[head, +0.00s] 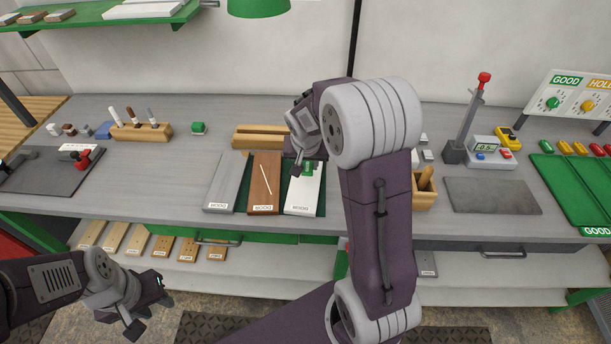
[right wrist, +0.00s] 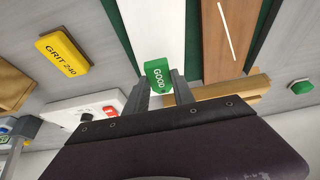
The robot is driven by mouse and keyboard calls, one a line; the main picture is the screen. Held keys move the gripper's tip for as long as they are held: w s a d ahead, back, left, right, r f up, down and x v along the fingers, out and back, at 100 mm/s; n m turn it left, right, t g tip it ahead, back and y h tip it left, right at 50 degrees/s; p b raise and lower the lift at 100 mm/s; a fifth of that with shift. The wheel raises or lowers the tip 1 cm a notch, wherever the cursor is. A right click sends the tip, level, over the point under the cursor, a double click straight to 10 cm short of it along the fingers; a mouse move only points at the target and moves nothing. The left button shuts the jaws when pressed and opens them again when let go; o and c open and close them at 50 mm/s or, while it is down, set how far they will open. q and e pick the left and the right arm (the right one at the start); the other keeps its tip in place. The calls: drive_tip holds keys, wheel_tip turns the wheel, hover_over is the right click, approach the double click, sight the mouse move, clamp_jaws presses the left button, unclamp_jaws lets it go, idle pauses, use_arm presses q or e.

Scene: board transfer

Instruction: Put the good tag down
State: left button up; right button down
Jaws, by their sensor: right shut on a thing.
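The green GOOD tag (right wrist: 158,75) is between the fingers of my right gripper (right wrist: 163,88), which is shut on it. In the head view the tag (head: 308,168) shows as a small green piece over the far part of the white board (head: 302,198). I cannot tell whether the tag touches the board. The white board also shows in the right wrist view (right wrist: 155,28). My right gripper (head: 303,165) is partly hidden by its own arm in the head view. My left gripper (head: 150,308) is open and empty, low in front of the bench.
A brown board (head: 265,182) with a pale line and a grey board (head: 226,182) lie left of the white board. A wooden block (head: 258,137) stands behind them. A gauge (head: 484,147) and green tray (head: 562,185) are right.

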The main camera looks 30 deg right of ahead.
sight(305, 171)
drive_tip(key=shift+a+f, duration=0.25)
drive_tip(key=shift+a, duration=0.1)
wheel_tip(305, 171, down, 4)
drive_tip(key=shift+r+b, duration=0.1)
drive_tip(key=shift+b, duration=0.25)
drive_tip(key=c, duration=1.1)
unclamp_jaws()
drive_tip(key=shift+f, duration=0.2)
drive_tip(key=shift+o, duration=0.2)
